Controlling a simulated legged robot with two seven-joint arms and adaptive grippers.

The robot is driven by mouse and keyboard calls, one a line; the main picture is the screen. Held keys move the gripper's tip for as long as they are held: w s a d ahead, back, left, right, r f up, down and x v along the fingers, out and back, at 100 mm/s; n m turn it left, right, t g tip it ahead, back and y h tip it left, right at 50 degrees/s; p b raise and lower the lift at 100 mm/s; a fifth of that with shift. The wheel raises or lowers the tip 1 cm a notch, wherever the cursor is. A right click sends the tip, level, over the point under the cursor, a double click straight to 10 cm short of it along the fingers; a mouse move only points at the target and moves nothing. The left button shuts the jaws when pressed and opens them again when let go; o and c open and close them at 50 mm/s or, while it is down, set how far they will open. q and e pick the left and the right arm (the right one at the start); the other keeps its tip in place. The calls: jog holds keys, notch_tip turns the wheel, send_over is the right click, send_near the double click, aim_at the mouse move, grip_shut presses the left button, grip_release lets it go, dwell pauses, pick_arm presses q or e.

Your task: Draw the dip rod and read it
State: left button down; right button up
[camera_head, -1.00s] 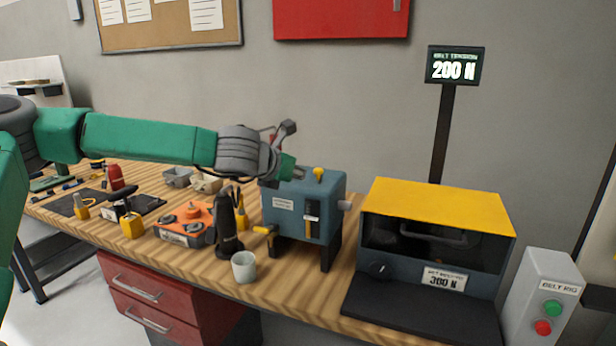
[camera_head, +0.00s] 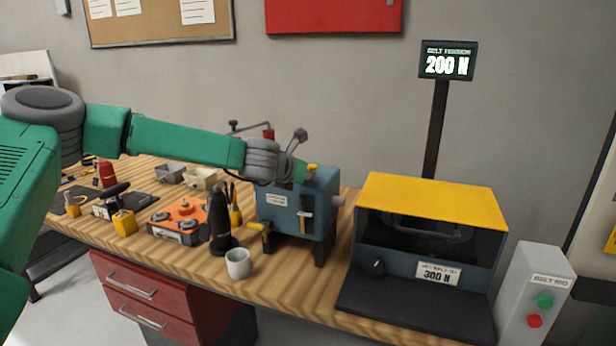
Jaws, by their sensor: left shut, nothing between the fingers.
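A blue-grey gearbox-like unit (camera_head: 277,220) stands on dark legs on the wooden bench. It has a white label, a sight-glass strip (camera_head: 306,216) on its front and a grey stub on its right side. A yellow knob (camera_head: 312,167), apparently the dip rod's handle, shows on top; any rod below it is hidden. My left gripper (camera_head: 302,160) is shut and empty at the top of the unit, close beside the yellow knob. I cannot tell whether it touches the knob. My right gripper is not in view.
A yellow-topped belt rig (camera_head: 435,200) stands right of the unit, below a display (camera_head: 447,61) reading 200 N. A white cup (camera_head: 238,263), a black bottle-shaped tool (camera_head: 222,222) and an orange device (camera_head: 182,214) stand to the left. A yellow tap juts from the unit's lower left.

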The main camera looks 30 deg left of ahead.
aim_at(306, 183)
pick_arm(q)
notch_tip(306, 183, up, 10)
jog(key=p, duration=0.5)
jog(key=shift+a, duration=0.1)
jog(key=shift+a+r+p, duration=0.1)
jog(key=shift+r+p, duration=0.05)
jog(key=shift+p, duration=0.25)
